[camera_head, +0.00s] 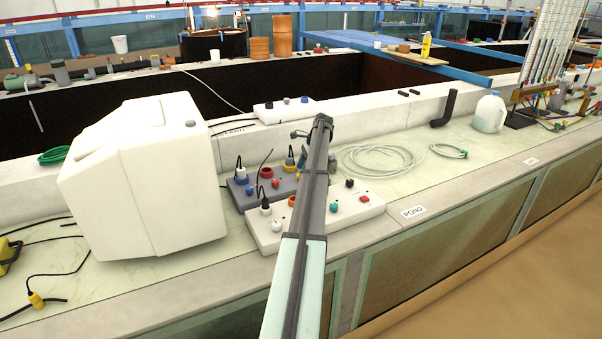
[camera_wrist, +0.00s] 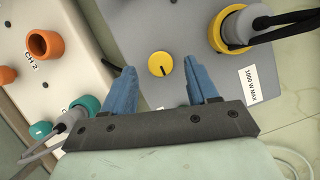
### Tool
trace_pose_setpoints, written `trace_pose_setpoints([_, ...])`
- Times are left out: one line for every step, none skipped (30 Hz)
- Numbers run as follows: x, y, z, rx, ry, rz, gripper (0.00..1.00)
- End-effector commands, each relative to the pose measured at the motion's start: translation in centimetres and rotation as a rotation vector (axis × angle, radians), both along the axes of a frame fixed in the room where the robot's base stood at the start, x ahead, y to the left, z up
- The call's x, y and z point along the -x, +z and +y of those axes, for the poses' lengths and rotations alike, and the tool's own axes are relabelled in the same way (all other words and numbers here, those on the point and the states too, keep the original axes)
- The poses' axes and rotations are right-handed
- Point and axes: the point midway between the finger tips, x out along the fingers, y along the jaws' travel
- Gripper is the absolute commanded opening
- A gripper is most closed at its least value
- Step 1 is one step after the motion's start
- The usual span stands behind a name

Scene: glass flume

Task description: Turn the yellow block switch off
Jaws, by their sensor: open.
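In the wrist view, a round yellow switch knob (camera_wrist: 160,64) with a dark line sits on a grey block (camera_wrist: 165,20). My gripper (camera_wrist: 163,84) is open, with its blue fingertips apart on either side below the knob, and nothing is held between them. I cannot tell whether they touch the block. In the head view, the grey block (camera_head: 240,197) lies on the bench, partly behind my arm.
A plug in a yellow-ringed socket (camera_wrist: 228,30) is right of the knob. A white block (camera_wrist: 30,90) with orange and teal sockets is on the left. On the bench, a big white container (camera_head: 140,180) stands left, and coiled clear tubing (camera_head: 380,160) lies right.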

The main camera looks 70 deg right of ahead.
Motion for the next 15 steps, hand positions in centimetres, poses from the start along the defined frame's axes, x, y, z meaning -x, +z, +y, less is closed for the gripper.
trace_pose_setpoints([-0.2,-0.6,0.2,0.000,0.000,0.000,0.58])
trace_pose_setpoints([-0.3,-0.9,0.2,-0.001,0.000,0.000,0.58])
trace_pose_setpoints([-0.4,-1.3,0.3,-0.001,0.000,0.000,0.58])
trace_pose_setpoints([-0.5,-1.5,0.3,-0.001,0.000,0.000,0.58])
trace_pose_setpoints([-0.6,-1.7,0.4,-0.001,0.000,0.000,0.58])
trace_pose_setpoints([-0.7,-1.9,0.4,-0.001,0.000,0.000,0.58])
trace_pose_setpoints([-0.7,-2.0,0.4,-0.001,0.000,0.000,0.58])
trace_pose_setpoints([-0.7,-2.1,0.5,-0.001,0.000,0.000,0.58])
trace_pose_setpoints([-0.8,-2.2,0.5,0.000,0.000,0.000,0.58])
trace_pose_setpoints([-0.8,-2.3,0.5,0.000,0.000,0.000,0.58])
trace_pose_setpoints([-0.8,-2.3,0.5,0.000,0.000,0.000,0.58])
trace_pose_setpoints([-0.8,-2.3,0.5,0.000,0.000,0.000,0.58])
trace_pose_setpoints([-0.8,-2.4,0.5,0.000,0.000,0.000,0.58])
trace_pose_setpoints([-0.8,-2.4,0.5,0.000,0.000,0.000,0.58])
trace_pose_setpoints([-0.8,-2.4,0.5,0.001,0.000,0.000,0.58])
